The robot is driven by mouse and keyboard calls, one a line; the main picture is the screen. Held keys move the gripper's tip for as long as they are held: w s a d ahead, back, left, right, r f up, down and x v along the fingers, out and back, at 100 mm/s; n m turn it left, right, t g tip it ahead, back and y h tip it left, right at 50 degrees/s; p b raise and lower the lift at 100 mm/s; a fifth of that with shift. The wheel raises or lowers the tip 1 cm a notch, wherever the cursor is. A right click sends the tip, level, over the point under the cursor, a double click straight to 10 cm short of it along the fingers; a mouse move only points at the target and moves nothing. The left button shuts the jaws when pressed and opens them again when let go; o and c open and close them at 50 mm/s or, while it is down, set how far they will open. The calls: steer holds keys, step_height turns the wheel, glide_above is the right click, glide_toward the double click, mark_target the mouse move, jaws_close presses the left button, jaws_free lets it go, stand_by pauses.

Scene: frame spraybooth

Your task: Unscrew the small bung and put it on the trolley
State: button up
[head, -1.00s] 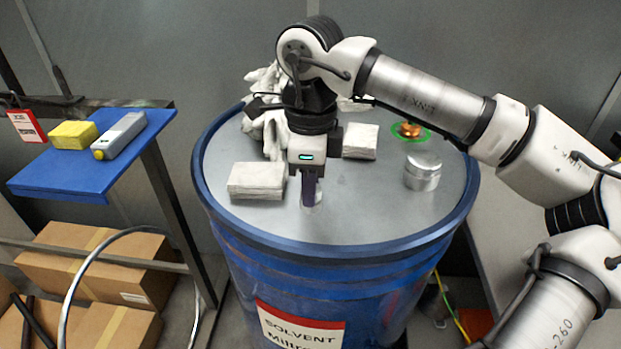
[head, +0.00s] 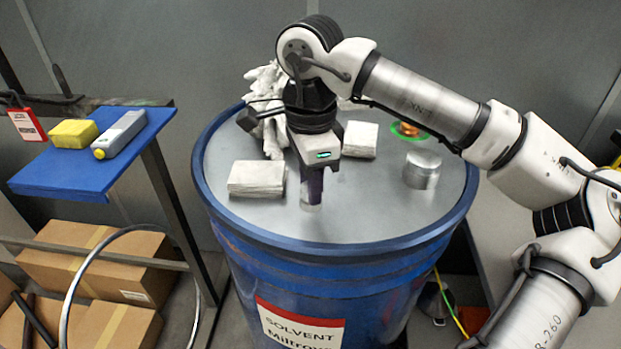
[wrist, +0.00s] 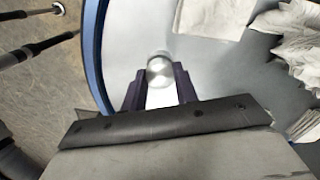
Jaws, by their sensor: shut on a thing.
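The small bung (wrist: 160,72) is a round silvery metal cap on the lid of the blue drum (head: 290,243). In the wrist view it lies between the fingertips. My gripper (head: 311,203) points down at the front middle of the lid and is shut on the bung. In the head view the fingers mostly hide the bung, and I cannot tell whether it is still seated in the lid. The trolley (head: 75,187) has a blue top and stands at the left, holding a yellow block (head: 73,133) and a grey bottle with a yellow cap (head: 120,134).
White folded wipes (head: 257,179) lie left of my gripper and more wipes (head: 360,139) behind it. Crumpled white gloves (head: 268,125) lie at the back. A larger metal cap (head: 422,170) stands at the right of the lid. The trolley's front left top is clear.

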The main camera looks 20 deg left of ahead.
steer(key=o, duration=0.6)
steer(key=shift+o, duration=0.2)
